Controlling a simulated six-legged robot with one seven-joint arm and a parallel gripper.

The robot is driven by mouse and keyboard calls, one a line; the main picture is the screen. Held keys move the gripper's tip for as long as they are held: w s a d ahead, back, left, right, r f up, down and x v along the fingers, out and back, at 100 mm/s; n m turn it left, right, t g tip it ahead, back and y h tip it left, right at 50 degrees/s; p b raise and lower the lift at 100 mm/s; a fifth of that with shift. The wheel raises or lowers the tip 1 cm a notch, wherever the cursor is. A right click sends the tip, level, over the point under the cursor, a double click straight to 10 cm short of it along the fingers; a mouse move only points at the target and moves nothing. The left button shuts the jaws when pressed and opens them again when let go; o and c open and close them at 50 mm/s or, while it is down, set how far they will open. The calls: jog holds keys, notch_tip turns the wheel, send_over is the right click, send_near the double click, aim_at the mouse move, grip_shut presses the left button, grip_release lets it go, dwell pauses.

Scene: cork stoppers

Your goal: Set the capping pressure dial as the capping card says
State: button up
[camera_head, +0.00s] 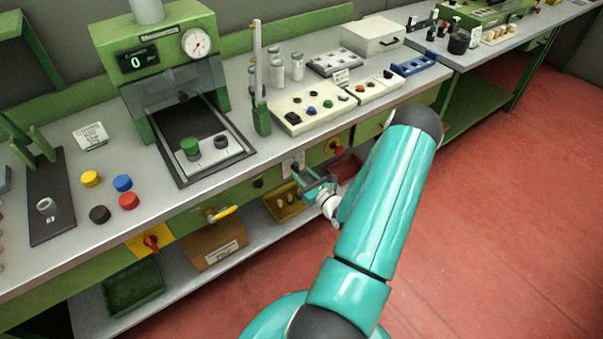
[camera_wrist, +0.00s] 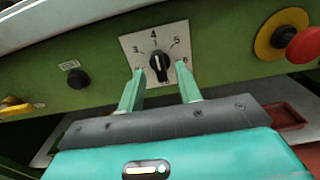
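The pressure dial (camera_wrist: 157,66) is a black knob on a pale square plate on the green bench front. Its white pointer mark points up, near the 4; the numbers 3 and 5 show to either side. In the head view its plate (camera_head: 292,162) is just beyond my gripper (camera_head: 312,184). In the wrist view my gripper (camera_wrist: 161,79) is open, its two green fingers reaching toward the plate with the knob between their tips. I cannot tell whether they touch it. A white card (camera_head: 91,136) stands on the bench; its print is too small to read.
A red mushroom button (camera_wrist: 305,45) sits right of the dial, and a small black knob (camera_wrist: 77,78) left of it. A yellow lever (camera_head: 222,213) sticks out from the bench front. A lower shelf (camera_head: 245,235) holds bins. Red floor is clear at the right.

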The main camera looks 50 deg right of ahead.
jog(key=v, duration=1.2)
jog(key=shift+s, duration=0.2)
jog(key=shift+a, duration=0.1)
